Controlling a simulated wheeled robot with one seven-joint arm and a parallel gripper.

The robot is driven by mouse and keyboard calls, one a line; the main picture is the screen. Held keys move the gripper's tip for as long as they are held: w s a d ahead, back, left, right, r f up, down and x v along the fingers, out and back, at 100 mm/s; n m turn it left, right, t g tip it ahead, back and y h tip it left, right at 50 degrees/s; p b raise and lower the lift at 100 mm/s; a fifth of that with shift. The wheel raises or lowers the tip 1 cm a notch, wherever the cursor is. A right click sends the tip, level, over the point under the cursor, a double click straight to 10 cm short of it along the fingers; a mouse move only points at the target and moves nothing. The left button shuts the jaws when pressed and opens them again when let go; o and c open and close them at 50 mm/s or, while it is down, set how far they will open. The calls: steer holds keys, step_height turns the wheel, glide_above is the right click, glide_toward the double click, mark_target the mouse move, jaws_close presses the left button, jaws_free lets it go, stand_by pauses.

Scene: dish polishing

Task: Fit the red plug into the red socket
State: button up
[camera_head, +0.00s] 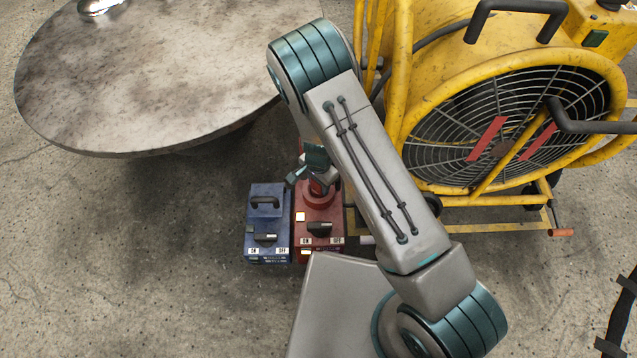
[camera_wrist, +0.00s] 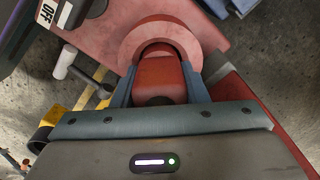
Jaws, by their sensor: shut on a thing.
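The red socket is a round collar (camera_head: 320,197) on top of the red box (camera_head: 331,216), which stands on the floor near the middle of the head view. The collar (camera_wrist: 190,40) is large at the top of the wrist view. My gripper (camera_head: 312,181) is over the box. In the wrist view its fingers stand on both sides of the red plug (camera_wrist: 160,75), shut on it. The plug's far end lies within the collar's outline. How deep it sits is hidden by the plug's own body.
A blue box (camera_head: 267,222) with a handle and switch stands left of the red box. A round stone table (camera_head: 140,70) is at upper left. A yellow-framed fan (camera_head: 500,125) is close on the right. Bare floor (camera_head: 120,260) lies at lower left.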

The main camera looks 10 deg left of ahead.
steer(key=shift+f, duration=0.1)
steer(key=o, duration=1.1)
steer(key=shift+o, duration=0.2)
